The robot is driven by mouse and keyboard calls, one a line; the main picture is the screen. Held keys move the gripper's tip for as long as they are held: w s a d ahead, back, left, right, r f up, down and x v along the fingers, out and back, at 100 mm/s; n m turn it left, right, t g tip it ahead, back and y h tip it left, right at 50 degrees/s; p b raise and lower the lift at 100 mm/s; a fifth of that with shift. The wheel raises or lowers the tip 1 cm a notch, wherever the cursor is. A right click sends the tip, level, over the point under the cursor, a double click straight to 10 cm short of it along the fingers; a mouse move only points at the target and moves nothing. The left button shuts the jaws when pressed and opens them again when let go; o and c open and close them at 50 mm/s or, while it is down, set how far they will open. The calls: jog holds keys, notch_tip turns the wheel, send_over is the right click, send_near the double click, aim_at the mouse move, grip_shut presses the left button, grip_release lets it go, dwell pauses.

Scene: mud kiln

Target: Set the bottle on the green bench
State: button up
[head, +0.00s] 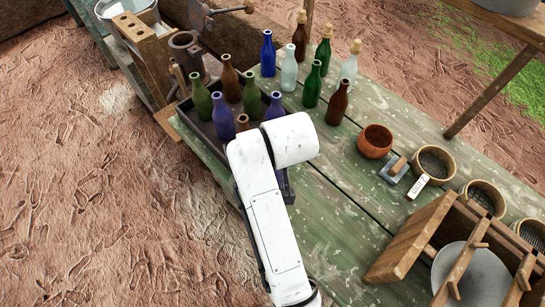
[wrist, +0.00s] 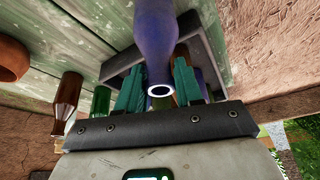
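The green bench (head: 345,205) is a weathered plank top running across the head view. In the wrist view a blue-purple bottle (wrist: 156,38) has its open mouth towards the camera, with its neck between the teal fingers of my gripper (wrist: 158,82). I cannot tell whether the fingers press on it. Behind it is a dark tray (wrist: 120,68). In the head view my white arm hides my gripper and part of the dark tray (head: 204,132), which holds several bottles, among them a blue bottle (head: 222,118) and a green bottle (head: 201,98).
Several bottles, including a brown bottle (head: 338,103) and a clear bottle (head: 289,70), stand on the bench beyond my arm. A terracotta bowl (head: 375,141), round sieves (head: 435,163) and a wooden rack (head: 412,238) are at right. Bare planks lie between my arm and the bowl.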

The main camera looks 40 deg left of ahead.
jog(key=o, duration=0.3)
jog(key=v, duration=1.2)
jog(key=shift+r, duration=0.15)
